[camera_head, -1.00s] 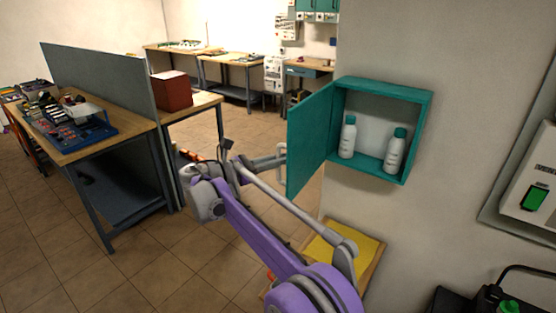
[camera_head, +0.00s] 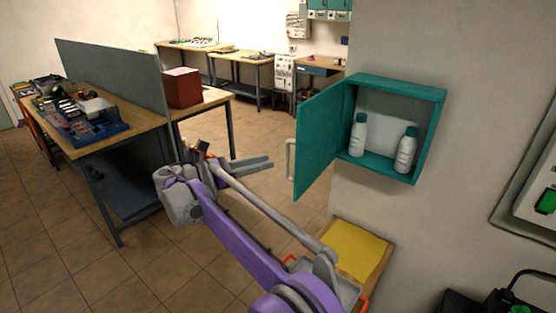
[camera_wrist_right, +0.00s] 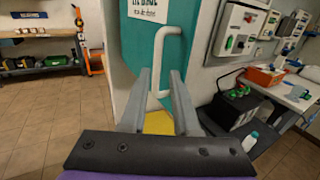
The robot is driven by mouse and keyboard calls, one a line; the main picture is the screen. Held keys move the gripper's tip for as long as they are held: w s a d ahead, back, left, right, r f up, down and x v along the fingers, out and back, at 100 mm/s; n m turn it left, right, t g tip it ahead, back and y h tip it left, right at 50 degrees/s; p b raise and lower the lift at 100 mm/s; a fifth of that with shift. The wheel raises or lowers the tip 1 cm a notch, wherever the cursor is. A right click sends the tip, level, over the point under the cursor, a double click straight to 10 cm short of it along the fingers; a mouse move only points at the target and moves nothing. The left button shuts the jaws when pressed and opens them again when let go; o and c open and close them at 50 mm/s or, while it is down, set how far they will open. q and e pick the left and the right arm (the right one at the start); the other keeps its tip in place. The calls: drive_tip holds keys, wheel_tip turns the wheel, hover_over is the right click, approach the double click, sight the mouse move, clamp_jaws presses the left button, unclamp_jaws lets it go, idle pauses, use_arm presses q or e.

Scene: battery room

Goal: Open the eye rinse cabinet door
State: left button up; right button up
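The teal eye rinse cabinet (camera_head: 432,125) hangs on the wall in the head view. Its door (camera_head: 322,138) stands wide open, swung out to the left, and the inside shows. Two white bottles with teal caps, one (camera_head: 358,137) left and one (camera_head: 405,152) right, stand in it. A pale bar handle (camera_head: 290,160) is on the door's outer face; it also shows in the right wrist view (camera_wrist_right: 157,65). My right gripper (camera_head: 270,162) is left of the handle, with a small gap. Its two fingers (camera_wrist_right: 160,100) are apart and empty, pointing at the handle. My left gripper is out of view.
A yellow-topped stand (camera_head: 355,250) is below the cabinet. A workbench (camera_head: 140,139) with a grey divider (camera_head: 110,75) and a red box (camera_head: 182,88) stands at left. Tiled floor between is free. A grey wall unit (camera_head: 535,190) is at right.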

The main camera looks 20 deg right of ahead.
drive_tip(key=shift+a, duration=1.25)
drive_tip(key=s+d+f+m+t+y, duration=0.2)
drive_tip(key=s+d+f+m+y, duration=0.35)
drive_tip(key=s+f+y, duration=0.55)
drive_tip(key=s+a+f+m+t+y, duration=0.1)
drive_tip(key=s+a+f+m+y, duration=0.2)
drive_tip(key=s+f+m, duration=0.3)
drive_tip(key=s+a+f+m+t+y, duration=0.2)
drive_tip(key=s+a+f+m+y, duration=0.2)
drive_tip(key=s+f, duration=0.6)
drive_tip(key=s+a+m, duration=0.1)
drive_tip(key=s+m, duration=0.1)
drive_tip(key=s, duration=0.3)
drive_tip(key=shift+s+a+f+t, duration=0.15)
drive_tip(key=shift+t, duration=0.15)
drive_tip(key=shift+m, duration=0.25)
